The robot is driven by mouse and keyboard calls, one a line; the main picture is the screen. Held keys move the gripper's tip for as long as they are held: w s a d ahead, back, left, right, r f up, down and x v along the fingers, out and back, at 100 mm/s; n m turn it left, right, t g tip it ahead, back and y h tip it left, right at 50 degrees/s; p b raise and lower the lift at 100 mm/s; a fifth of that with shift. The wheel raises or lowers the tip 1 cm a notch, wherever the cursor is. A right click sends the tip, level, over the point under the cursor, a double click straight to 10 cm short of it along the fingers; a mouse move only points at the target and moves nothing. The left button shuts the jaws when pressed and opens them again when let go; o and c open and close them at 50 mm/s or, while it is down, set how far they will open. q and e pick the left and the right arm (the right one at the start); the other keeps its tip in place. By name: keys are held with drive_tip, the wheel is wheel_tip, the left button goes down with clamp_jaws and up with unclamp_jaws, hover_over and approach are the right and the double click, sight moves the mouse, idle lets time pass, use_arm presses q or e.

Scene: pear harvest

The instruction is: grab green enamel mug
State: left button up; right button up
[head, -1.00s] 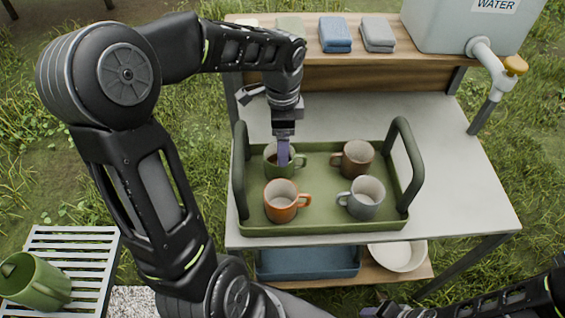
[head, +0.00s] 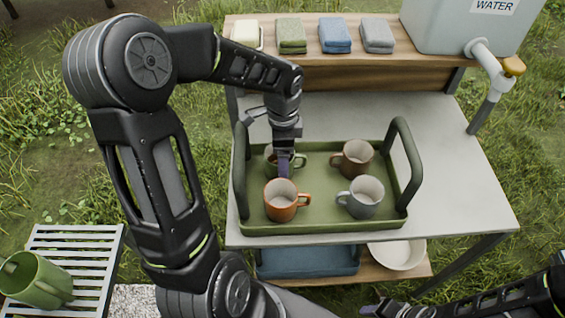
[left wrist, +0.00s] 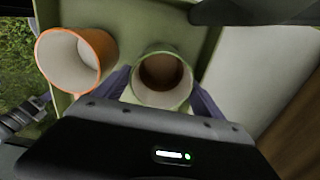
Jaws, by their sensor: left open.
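The green enamel mug (head: 269,162) stands upright in the back left of the green tray (head: 330,228), partly hidden by my left gripper (head: 284,166). In the left wrist view, the green mug (left wrist: 160,97) has a pale green rim and a dark brown inside. There my open left gripper has one finger on each side of the mug; whether they touch it I cannot tell. My right gripper (head: 378,309) is at the bottom edge, away from the tray, its jaws too unclear to read.
An orange mug (head: 281,206) stands close in front of the green one; it also shows in the left wrist view (left wrist: 75,62). A brown mug (head: 356,160) and a grey-blue mug (head: 363,201) stand to the right. Tall tray handles (head: 239,170) rise at both ends. A green pitcher (head: 38,280) sits lower left.

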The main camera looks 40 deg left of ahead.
use_arm(q)
drive_tip(key=shift+c, duration=0.3)
drive_tip(key=c, duration=1.2)
